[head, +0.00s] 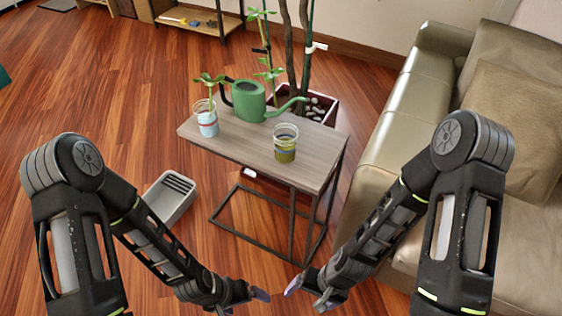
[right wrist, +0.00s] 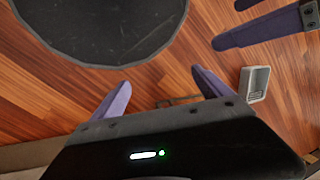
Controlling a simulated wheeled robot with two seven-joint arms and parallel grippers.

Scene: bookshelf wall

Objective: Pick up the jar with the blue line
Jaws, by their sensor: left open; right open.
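Two jars stand on a small side table (head: 240,143). The right jar (head: 286,155) is clear with olive-green contents and what looks like a thin bluish line around its middle. The left jar (head: 208,130) is pale blue below, has a reddish band, and holds a small plant. My left gripper (head: 244,303) and right gripper (head: 306,296) are open and empty, low in front of the table and apart from both jars. In the right wrist view, the open right gripper (right wrist: 160,92) has nothing between its purple fingers.
A green watering can (head: 248,103) stands behind the jars. A planter (head: 322,108) with a tall plant is behind the table. A sofa (head: 402,120) is close on the right. A grey bin (head: 170,198) sits on the wooden floor at left.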

